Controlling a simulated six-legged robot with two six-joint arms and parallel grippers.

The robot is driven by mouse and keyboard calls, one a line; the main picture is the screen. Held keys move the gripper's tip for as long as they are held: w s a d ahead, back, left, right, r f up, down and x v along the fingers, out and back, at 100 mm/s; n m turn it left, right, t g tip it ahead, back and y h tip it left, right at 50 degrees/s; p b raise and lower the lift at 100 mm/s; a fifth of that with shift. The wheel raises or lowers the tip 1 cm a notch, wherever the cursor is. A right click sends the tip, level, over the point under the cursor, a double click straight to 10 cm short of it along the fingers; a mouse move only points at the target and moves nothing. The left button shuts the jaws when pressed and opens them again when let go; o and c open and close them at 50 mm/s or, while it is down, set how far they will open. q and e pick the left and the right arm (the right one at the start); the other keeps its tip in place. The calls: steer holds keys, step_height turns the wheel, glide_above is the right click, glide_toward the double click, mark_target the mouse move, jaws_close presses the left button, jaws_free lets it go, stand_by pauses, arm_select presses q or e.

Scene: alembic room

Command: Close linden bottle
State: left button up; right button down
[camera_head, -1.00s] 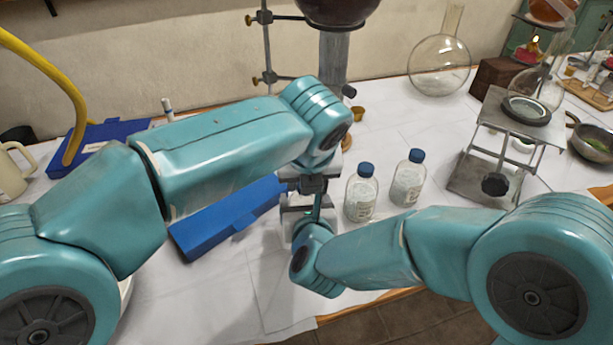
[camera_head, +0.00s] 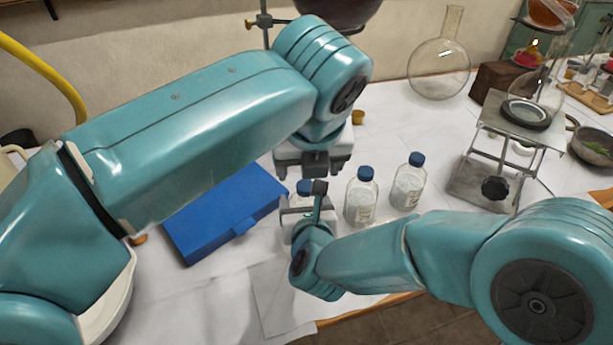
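A small clear bottle with a blue cap (camera_head: 304,187) stands in front of me, left of two similar bottles. I cannot read its label. Its cap sits on its top; how tightly, I cannot tell. My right gripper (camera_head: 309,212) is at this bottle's body and seems shut around it, with the lower part hidden by my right wrist. My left gripper (camera_head: 315,166) is just above and behind the cap in the picture, pointing down, with its fingers apart and nothing seen between them. Two blue-capped bottles, one in the middle (camera_head: 361,198) and one at right (camera_head: 407,184), stand upright.
A blue case (camera_head: 222,215) lies on the white-covered table to the left. A metal lab stand (camera_head: 487,180) is at right, with a round flask (camera_head: 439,68) behind. A dark pan (camera_head: 592,143) is far right. The table's front edge is close to my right wrist.

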steer(key=shift+w+f, duration=0.1)
arm_select(q)
steer(key=v, duration=0.3)
steer(key=shift+r, duration=0.25)
arm_select(e)
jaws_free()
